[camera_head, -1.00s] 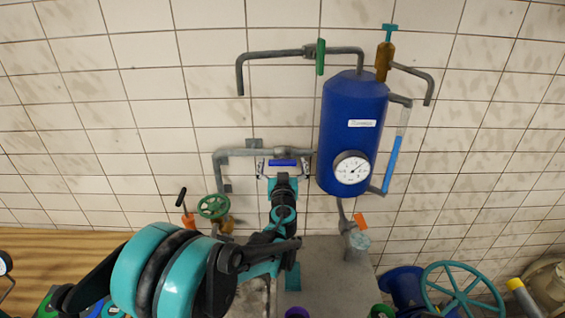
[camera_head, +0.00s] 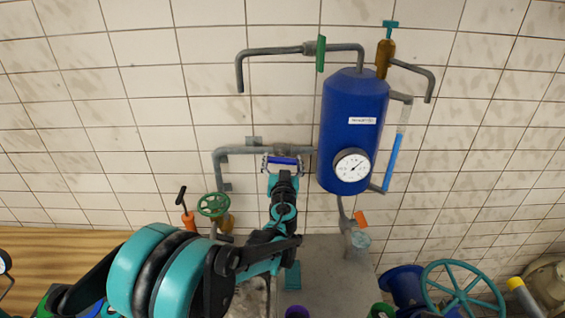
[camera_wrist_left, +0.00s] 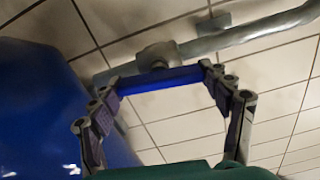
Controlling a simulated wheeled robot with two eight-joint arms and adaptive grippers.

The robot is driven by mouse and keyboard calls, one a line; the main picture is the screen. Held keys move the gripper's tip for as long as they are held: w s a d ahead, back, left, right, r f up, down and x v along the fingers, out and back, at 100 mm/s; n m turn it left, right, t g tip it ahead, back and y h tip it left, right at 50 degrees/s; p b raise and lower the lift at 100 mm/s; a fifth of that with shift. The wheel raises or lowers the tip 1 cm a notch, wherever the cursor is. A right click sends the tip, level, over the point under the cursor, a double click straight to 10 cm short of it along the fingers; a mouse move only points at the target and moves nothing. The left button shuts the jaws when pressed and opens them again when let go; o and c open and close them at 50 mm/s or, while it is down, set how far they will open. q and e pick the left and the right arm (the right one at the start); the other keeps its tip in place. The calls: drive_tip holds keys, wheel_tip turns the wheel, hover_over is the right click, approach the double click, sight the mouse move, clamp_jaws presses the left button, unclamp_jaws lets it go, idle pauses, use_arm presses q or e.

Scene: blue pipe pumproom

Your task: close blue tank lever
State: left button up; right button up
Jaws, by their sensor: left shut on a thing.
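The blue tank (camera_head: 352,130) hangs on the tiled wall in the head view, with a label and a round gauge (camera_head: 351,171). A blue lever (camera_head: 284,161) sits on the grey pipe left of the tank; it also shows in the left wrist view (camera_wrist_left: 165,78). My left gripper (camera_head: 283,159) reaches up from below and is shut on the lever. In the left wrist view my left gripper (camera_wrist_left: 158,79) has one finger at each end of the lever. The tank fills the left of that view. My right gripper is in neither view.
Grey pipe (camera_head: 238,152) runs along the wall behind the lever. A green wheel valve (camera_head: 212,205) and an orange fitting with a black handle (camera_head: 187,219) stand to the left below. An orange-tagged valve (camera_head: 360,218) is below the tank. A large teal handwheel (camera_head: 462,291) is at lower right.

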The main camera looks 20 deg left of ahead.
use_arm(q)
drive_tip(key=m+b, duration=0.1)
drive_tip(key=m, duration=0.2)
drive_tip(key=shift+f, duration=0.1)
drive_tip(key=m+b, duration=0.2)
drive_tip(key=m, duration=0.3)
drive_tip(key=shift+d, duration=0.15)
drive_tip(key=m+b, duration=0.1)
drive_tip(key=m, duration=0.3)
drive_tip(key=shift+f+m+b, duration=0.1)
drive_tip(key=shift+m+b, duration=0.3)
drive_tip(key=shift+m, duration=1.5)
drive_tip(key=o, duration=1.2)
drive_tip(key=shift+c, duration=0.2)
